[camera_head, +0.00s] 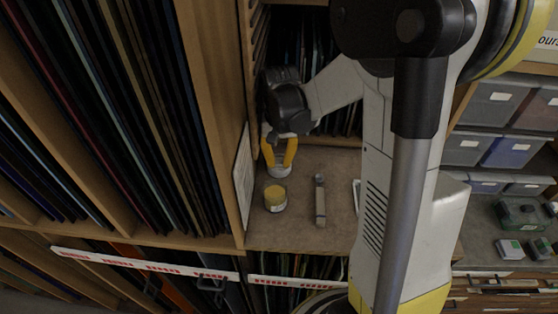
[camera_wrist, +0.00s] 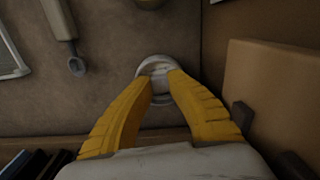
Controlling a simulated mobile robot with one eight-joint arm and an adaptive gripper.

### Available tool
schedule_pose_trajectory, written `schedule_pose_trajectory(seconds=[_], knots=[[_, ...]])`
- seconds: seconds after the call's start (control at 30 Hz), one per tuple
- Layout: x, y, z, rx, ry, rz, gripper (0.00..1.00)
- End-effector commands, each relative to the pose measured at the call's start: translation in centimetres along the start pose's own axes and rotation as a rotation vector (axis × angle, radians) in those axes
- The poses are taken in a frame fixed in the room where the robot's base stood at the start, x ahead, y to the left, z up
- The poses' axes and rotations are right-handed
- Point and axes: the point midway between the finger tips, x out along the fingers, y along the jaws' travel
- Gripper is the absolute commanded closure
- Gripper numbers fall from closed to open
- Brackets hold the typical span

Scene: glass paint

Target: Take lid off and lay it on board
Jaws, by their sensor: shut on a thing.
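My gripper (camera_head: 279,167) points down over the brown board (camera_head: 340,165), its yellow fingers shut on a pale round lid (camera_head: 279,172). In the wrist view, the lid (camera_wrist: 157,66) sits between the fingertips (camera_wrist: 160,78). It is at or just above the board; I cannot tell if it touches. A small jar (camera_head: 275,203) with a yellowish top stands on the board, nearer the front edge and apart from the lid. Only a sliver of the jar (camera_wrist: 150,3) shows at the top of the wrist view.
A flat tool with a pale handle (camera_head: 320,205) lies right of the jar; it also shows in the wrist view (camera_wrist: 62,25). A wooden divider with a pale panel (camera_head: 242,178) stands close on the left. Sheet racks (camera_head: 120,110) fill the left side.

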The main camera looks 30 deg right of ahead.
Motion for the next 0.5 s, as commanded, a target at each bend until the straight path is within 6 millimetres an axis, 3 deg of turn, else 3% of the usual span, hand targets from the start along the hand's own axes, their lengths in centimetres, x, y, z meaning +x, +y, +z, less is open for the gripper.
schedule_pose_trajectory(seconds=[0.5], knots=[[0.57,0.0,0.0,0.0,0.0,0.0,1.0]])
